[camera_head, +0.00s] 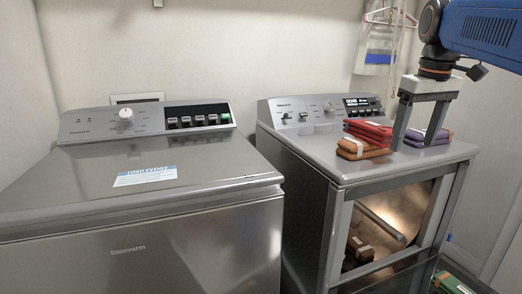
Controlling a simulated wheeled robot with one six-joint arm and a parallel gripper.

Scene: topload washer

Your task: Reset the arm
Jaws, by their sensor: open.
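My gripper (415,146) hangs from the arm at the upper right, pointing down over the top of the right-hand machine (310,150). Its two fingers are spread wide apart with nothing gripped between them. The left finger overlaps the gap between the red folded cloths (369,129) and the purple folded cloths (428,136). I cannot tell whether the fingertips touch any cloth. Orange-brown folded cloths (362,148) lie in front of the red ones.
The topload washer (140,215) stands at left, lid shut. The right-hand machine has an open front with a brown item (360,248) inside. A green item (455,284) lies at the lower right. A pink hanger (390,16) hangs on the back wall.

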